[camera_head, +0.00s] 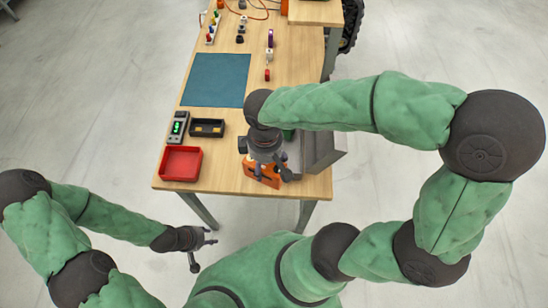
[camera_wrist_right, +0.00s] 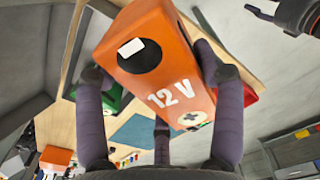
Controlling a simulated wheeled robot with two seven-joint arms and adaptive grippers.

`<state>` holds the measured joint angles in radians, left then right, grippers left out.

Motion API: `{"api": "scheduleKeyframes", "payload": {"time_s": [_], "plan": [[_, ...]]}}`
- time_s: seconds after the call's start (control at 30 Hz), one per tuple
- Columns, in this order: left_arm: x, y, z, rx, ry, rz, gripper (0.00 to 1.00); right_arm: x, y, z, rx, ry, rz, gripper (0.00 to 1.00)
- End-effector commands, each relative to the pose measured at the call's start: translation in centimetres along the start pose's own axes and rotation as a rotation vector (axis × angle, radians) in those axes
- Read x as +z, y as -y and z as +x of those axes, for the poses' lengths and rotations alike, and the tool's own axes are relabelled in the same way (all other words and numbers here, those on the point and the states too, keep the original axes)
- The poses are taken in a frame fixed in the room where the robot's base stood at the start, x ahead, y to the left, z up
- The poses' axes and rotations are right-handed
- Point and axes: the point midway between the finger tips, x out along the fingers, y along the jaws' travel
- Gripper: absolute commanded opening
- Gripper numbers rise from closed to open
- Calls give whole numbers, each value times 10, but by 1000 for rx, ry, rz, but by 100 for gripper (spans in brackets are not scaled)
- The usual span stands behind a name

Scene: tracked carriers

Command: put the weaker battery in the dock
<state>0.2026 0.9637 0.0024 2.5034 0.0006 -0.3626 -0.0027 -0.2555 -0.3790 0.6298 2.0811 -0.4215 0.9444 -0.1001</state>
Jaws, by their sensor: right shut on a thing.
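My right gripper (camera_head: 265,170) is shut on an orange battery (camera_head: 262,181), which is held over the front right part of the table. In the right wrist view the orange battery (camera_wrist_right: 155,60) shows "12 V", a black round patch and a white label, with fingers on both sides. A green object (camera_head: 288,134) is partly hidden behind my right arm; a green block (camera_wrist_right: 113,98) also shows behind a finger in the wrist view. A black tray (camera_head: 207,128) may be the dock; I cannot tell. My left gripper (camera_head: 204,253) is open and empty, off the table's front edge.
A meter with a green display (camera_head: 178,127) stands left of the black tray. A red tray (camera_head: 181,164) is at the front left corner. A grey open box (camera_head: 322,150) is at the right edge. A blue mat (camera_head: 216,80) lies clear behind; small objects are farther back.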

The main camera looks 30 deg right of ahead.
Motion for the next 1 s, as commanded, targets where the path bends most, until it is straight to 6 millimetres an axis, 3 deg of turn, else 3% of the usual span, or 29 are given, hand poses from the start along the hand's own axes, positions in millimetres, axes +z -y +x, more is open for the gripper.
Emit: {"api": "scheduleKeyframes", "payload": {"time_s": [0.43, 0.7, 1.0], "plan": [[-1, 8, 24, 0, 0, 0, 40, -11, -80, 36, 2, -2, 6, 10], [-1, 13, 37, 0, 0, 0, 40, -15, -108, 72, 3, -3, 3, 10], [-2, 15, 41, 0, 0, 0, 40, -17, -118, 84, 4, -4, 1, 10]]}}
